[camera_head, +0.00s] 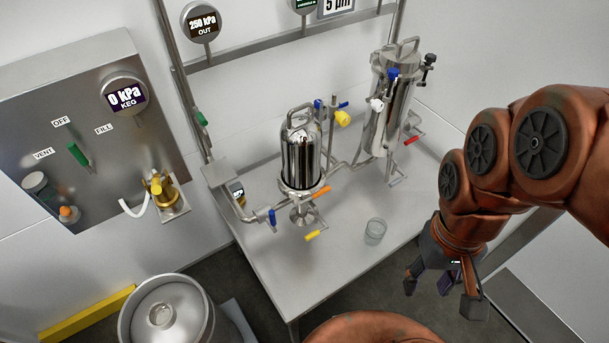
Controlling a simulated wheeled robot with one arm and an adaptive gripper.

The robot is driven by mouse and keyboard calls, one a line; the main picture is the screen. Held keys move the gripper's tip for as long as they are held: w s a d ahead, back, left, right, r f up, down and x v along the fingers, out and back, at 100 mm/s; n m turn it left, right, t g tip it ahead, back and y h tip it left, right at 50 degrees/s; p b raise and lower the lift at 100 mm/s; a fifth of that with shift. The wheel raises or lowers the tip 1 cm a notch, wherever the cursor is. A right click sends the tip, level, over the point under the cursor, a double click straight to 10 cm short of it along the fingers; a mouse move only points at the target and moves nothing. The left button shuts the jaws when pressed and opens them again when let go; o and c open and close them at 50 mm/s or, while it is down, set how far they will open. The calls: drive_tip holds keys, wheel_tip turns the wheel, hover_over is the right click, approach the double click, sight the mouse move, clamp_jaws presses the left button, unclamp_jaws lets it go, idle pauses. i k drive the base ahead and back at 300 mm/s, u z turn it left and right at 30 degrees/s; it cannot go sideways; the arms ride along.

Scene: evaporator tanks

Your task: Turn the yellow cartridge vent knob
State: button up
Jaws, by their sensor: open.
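A yellow knob (342,118) sits at the upper right of the smaller steel cartridge housing (301,155), which stands on the steel table. A separate yellow handle (316,234) is low in front of that housing. My gripper (440,287) is at the right, past the table's right edge, with its dark fingers pointing down and spread apart. It is empty and well away from the yellow knob.
A taller steel housing (388,105) with red, blue and white fittings stands behind on the right. A wall panel (85,145) and keg (170,312) are left.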

sight(341, 118)
drive_tip(key=u, duration=1.85)
drive_tip(key=k, duration=0.45)
